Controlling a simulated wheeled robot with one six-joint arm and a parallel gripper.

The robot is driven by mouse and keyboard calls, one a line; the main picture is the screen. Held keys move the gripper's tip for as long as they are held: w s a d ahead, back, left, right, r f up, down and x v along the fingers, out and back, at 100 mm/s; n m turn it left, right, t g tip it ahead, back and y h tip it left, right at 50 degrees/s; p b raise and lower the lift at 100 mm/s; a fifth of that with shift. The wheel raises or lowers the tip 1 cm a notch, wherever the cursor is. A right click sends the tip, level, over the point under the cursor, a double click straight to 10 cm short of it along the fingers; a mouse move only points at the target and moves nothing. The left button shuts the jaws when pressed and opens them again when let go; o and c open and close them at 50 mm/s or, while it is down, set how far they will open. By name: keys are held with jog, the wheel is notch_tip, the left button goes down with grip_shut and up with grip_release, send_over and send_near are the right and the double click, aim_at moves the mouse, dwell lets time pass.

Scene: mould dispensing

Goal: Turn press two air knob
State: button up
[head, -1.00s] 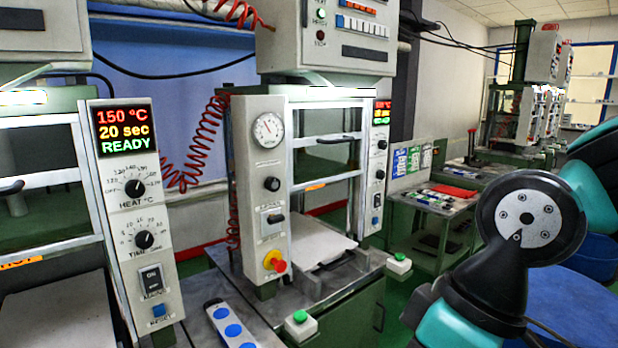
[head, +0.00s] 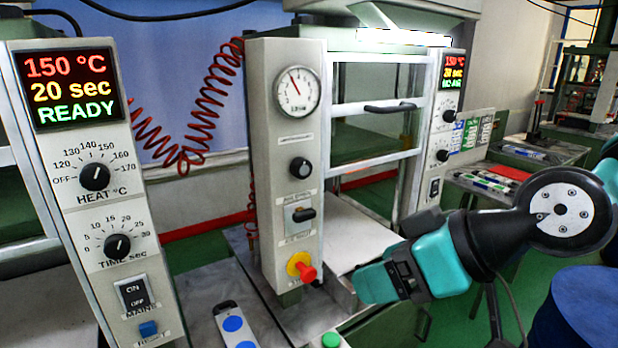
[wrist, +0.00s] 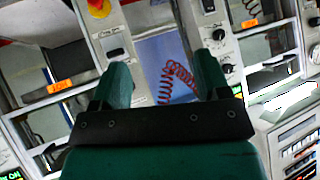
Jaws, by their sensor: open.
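Press two's pale control column (head: 265,150) stands mid-picture in the head view. It carries a round dial gauge (head: 298,92). Below the gauge is the round black air knob (head: 300,167), then a black lever switch (head: 305,214) and a red-and-yellow stop button (head: 301,266). My gripper (head: 370,284) is to the right of and below the knob, apart from it. In the wrist view, seen upside down, my gripper (wrist: 162,76) is open and empty. The lever switch (wrist: 115,52) shows beside the left finger; I cannot make out the air knob there.
Press one's panel (head: 85,190), reading READY, stands at the left. A red coiled hose (head: 200,110) hangs between the presses. A white plate (head: 350,235) lies beside the column, near my gripper.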

jog(key=w+a+t+y+b, duration=0.2)
jog(key=w+t, duration=0.2)
jog(key=w, duration=0.2)
jog(key=t, duration=0.6)
send_near(305, 169)
jog(key=p+x, duration=0.8)
jog(key=p, duration=0.3)
jog(key=shift+w+a+r, duration=0.1)
jog(key=shift+a+r, duration=0.1)
jog(key=shift+a, duration=0.05)
jog(key=shift+w+a+f, duration=0.15)
jog(key=shift+w+a, duration=0.05)
jog(key=shift+w, duration=0.1)
jog(key=shift+c, duration=0.5)
jog(key=c, duration=0.8)
jog(key=shift+m, duration=0.3)
